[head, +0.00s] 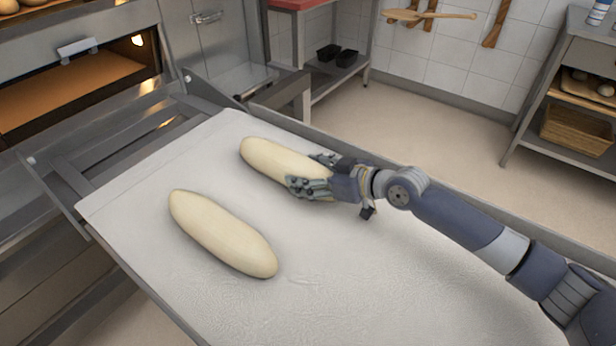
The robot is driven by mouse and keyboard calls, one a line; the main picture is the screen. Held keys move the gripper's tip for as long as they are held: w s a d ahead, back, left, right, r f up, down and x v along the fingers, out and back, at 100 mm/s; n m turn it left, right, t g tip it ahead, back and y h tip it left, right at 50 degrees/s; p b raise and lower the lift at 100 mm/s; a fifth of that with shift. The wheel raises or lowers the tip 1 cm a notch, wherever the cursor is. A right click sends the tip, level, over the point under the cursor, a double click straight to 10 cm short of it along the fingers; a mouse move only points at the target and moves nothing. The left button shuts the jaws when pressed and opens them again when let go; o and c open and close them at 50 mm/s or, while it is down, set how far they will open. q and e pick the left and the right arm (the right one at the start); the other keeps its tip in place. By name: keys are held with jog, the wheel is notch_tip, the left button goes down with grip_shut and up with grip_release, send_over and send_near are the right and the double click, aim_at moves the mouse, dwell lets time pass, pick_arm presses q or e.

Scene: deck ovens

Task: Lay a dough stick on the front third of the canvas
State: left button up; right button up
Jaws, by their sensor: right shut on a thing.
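The pale canvas (330,285) stretches on a metal frame from the oven side at the upper left toward the lower right. One dough stick (222,234) lies alone on it at the left. A second dough stick (272,161) is at the far side of the canvas, roughly parallel to the first. My right gripper (313,177) is shut on the near right end of this second stick, its fingers on both sides. The stick looks low over or on the canvas; I cannot tell if it touches. My left gripper is not in view.
A lit deck oven (70,95) stands open at the upper left. A metal rack (315,75) with black tins stands behind the canvas. The canvas's lower right part is bare.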

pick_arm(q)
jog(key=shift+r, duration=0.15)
pick_arm(e)
jog(key=o, duration=1.2)
jog(key=shift+f, duration=0.1)
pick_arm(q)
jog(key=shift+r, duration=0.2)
pick_arm(e)
jog(key=shift+o, duration=0.2)
jog(key=p+v, duration=0.1)
jog(key=v, duration=0.9)
jog(key=shift+s+d+r, duration=0.15)
jog(key=shift+d+r, duration=0.05)
jog(key=shift+r, duration=0.05)
jog(key=shift+s+d+r, duration=0.25)
jog(key=shift+s+d, duration=0.15)
jog(key=shift+d, duration=0.15)
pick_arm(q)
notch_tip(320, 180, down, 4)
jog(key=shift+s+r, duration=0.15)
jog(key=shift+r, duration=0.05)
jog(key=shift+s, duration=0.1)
